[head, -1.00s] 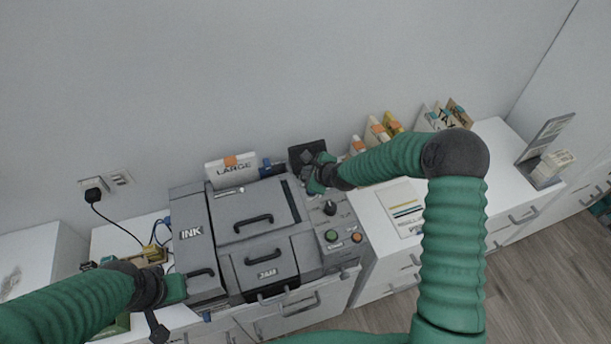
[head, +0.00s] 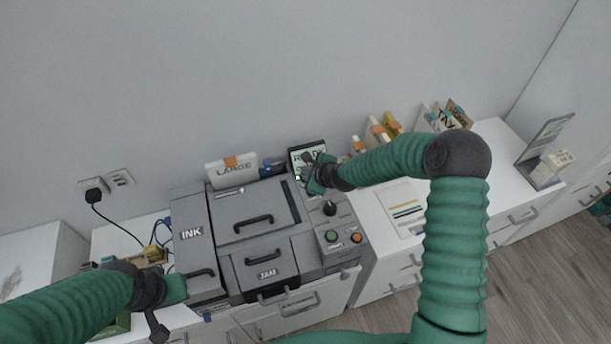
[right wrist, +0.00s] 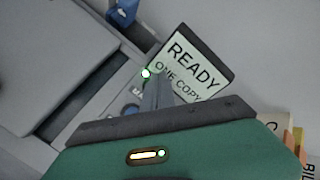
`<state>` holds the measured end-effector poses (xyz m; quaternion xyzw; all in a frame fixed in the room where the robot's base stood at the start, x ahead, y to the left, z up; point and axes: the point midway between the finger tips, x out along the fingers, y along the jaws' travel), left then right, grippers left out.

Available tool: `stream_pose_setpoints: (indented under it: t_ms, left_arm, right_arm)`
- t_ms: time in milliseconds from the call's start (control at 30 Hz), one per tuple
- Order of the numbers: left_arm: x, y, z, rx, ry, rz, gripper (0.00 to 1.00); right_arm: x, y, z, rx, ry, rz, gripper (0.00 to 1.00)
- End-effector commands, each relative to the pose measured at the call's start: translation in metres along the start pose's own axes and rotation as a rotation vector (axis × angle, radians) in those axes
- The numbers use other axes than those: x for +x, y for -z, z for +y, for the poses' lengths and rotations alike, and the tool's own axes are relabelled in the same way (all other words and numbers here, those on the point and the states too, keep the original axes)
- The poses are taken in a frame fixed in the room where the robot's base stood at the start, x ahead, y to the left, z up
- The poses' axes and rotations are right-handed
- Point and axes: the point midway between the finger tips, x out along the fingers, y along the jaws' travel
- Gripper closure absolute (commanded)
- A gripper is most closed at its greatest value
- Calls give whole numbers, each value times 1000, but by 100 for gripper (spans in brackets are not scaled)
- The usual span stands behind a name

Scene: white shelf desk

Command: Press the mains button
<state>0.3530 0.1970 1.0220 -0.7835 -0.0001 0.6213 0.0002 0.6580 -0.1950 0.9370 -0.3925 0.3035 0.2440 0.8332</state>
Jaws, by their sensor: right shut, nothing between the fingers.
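The grey copier machine (head: 228,213) stands on the white desk. Its screen (head: 303,151) is lit and reads READY ONE COPY in the right wrist view (right wrist: 192,68). A small round white light or button (right wrist: 146,73) glows beside the screen, above a partly hidden label that starts with "MA"; the label suggests the mains button. My right gripper (head: 308,160) is shut and empty over this panel. In the right wrist view its fingertips (right wrist: 158,75) are just right of the glowing spot; I cannot tell whether they touch. My left gripper (head: 157,327) hangs low at the machine's left front.
A knob (head: 329,208) and green (head: 331,236) and orange (head: 356,237) buttons are on the machine's right panel. A LARGE box (head: 231,170) stands behind it. A black plug (head: 94,195) sits in the wall socket. Paper (head: 403,208) lies on the right desk.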

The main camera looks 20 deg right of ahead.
Motion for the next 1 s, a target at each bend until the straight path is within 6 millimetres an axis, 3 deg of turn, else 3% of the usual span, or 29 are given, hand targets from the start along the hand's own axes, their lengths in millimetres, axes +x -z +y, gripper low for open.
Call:
stream_pose_setpoints:
  t_ms: [500,1000]
  left_arm:
    - [-44,10,0,0,0,0,100]
    - [-44,10,0,0,0,0,100]
  right_arm:
    - [-41,-30,-30,-1,0,0,100]
    - [-43,-31,-29,-13,-3,1,100]
